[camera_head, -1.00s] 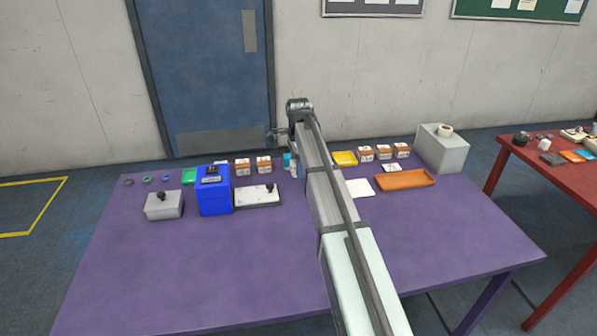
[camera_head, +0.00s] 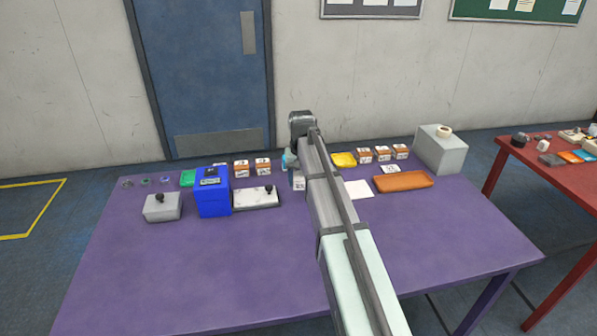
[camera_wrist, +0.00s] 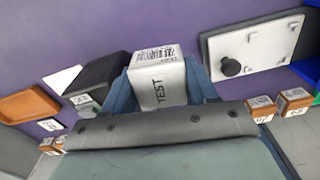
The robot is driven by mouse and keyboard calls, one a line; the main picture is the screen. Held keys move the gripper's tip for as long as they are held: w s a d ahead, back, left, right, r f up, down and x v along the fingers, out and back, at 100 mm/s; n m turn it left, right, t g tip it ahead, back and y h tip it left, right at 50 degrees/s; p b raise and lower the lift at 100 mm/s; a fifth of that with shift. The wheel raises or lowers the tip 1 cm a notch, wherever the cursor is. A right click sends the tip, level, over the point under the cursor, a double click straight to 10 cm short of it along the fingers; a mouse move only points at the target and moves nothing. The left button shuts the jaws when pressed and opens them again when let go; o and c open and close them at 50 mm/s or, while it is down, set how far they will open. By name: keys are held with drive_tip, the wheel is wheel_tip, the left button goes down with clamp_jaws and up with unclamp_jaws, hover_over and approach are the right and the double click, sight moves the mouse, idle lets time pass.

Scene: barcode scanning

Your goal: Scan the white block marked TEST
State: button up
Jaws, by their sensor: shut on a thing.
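The white block marked TEST (camera_wrist: 158,85) sits between the blue-grey fingers of my gripper (camera_wrist: 165,75) in the wrist view. The gripper is shut on it. A barcode label shows on the block's far end face, and the word TEST runs along the face toward the camera. In the head view a pale block (camera_head: 298,183) shows just left of my arm, below the teal part of my gripper (camera_head: 289,161); my arm hides much of this spot. A dark box (camera_wrist: 103,74) with a small white label is left of the held block in the wrist view.
A blue box (camera_head: 212,193), a white plate with a black knob (camera_head: 250,199) and a grey knobbed box (camera_head: 162,209) stand left on the purple table (camera_head: 200,270). An orange tray (camera_head: 403,181), a white card (camera_head: 359,189) and a grey box (camera_head: 441,150) are right. The table front is clear.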

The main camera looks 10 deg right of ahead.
drive_tip(key=shift+n, duration=0.9)
drive_tip(key=s+d+f, duration=0.1)
drive_tip(key=s, duration=0.3)
drive_tip(key=s+d+f, duration=0.1)
drive_tip(key=s+d, duration=0.1)
drive_tip(key=s, duration=0.2)
drive_tip(key=s+d+f, duration=0.1)
drive_tip(key=s, duration=0.3)
drive_tip(key=shift+s+d+f, duration=0.1)
drive_tip(key=shift+d+f, duration=0.05)
drive_tip(key=shift+d, duration=0.2)
drive_tip(key=shift+m, duration=0.5)
drive_tip(key=d, duration=0.5)
drive_tip(key=shift+d, duration=0.4)
drive_tip(key=w+d+r+m, duration=0.3)
drive_tip(key=w+d+m, duration=0.3)
drive_tip(key=w+m, duration=0.25)
drive_tip(key=w+d+r+m, duration=0.3)
drive_tip(key=w+d+m, duration=0.3)
drive_tip(key=w+m, duration=0.25)
drive_tip(key=shift+s+f, duration=0.15)
drive_tip(key=shift+f, duration=4.2)
wheel_tip(320, 180, up, 9)
drive_tip(key=shift+r, duration=0.15)
